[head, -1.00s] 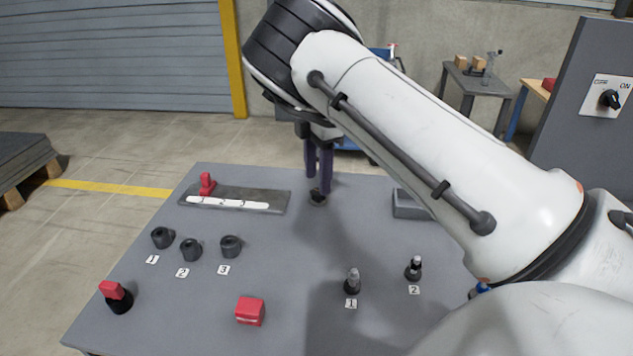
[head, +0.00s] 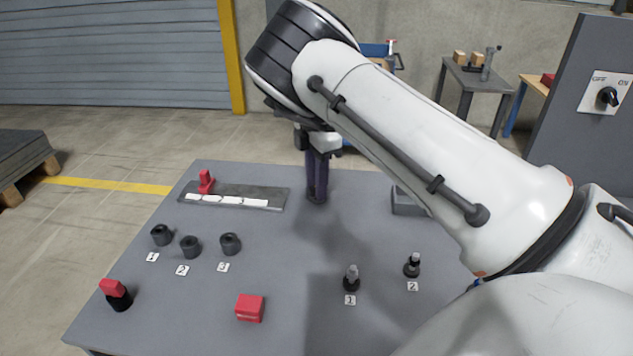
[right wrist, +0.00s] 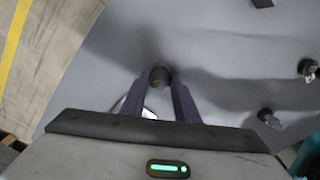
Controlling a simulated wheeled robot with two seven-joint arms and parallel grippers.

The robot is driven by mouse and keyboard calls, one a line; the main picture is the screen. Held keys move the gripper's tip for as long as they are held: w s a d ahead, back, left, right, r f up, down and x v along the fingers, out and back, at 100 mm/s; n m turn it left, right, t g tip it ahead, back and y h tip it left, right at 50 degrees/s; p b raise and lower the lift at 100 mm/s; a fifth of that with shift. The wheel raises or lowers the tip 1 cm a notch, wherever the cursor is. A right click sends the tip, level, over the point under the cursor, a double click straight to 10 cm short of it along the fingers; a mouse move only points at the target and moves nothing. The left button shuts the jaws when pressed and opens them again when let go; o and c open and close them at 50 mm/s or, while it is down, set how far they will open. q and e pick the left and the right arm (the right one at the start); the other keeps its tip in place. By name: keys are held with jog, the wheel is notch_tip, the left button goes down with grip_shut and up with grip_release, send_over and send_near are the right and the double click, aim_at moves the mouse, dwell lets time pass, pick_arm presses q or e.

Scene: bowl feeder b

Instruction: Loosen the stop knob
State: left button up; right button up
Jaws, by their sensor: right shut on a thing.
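The stop knob (right wrist: 160,75) is small, dark and round. It stands at the back middle of the grey table, seen between my fingertips in the right wrist view. In the head view the fingers mostly cover it. My right gripper (head: 316,196) points straight down with its dark purple fingers closed on the knob; it also shows in the right wrist view (right wrist: 160,82). My left gripper is in neither view.
Black cylinders (head: 190,246), a red box (head: 250,308) and two pegs (head: 351,279) (head: 412,264) stand nearer. A grey box (head: 405,202) is at the right.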

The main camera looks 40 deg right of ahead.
jog(key=shift+n, duration=0.3)
jog(key=n+b, duration=0.2)
jog(key=n, duration=0.3)
jog(key=n+b, duration=0.3)
jog(key=n, duration=0.3)
jog(key=shift+s+f+n, duration=0.1)
jog(key=shift+n, duration=0.3)
jog(key=shift+n+b, duration=0.4)
jog(key=shift+n, duration=0.5)
jog(key=shift+n+b, duration=0.45)
jog(key=shift+n, duration=0.65)
jog(key=shift+d+n, duration=0.1)
jog(key=shift+n, duration=0.5)
jog(key=shift+n+b, duration=0.35)
jog(key=shift+n, duration=0.15)
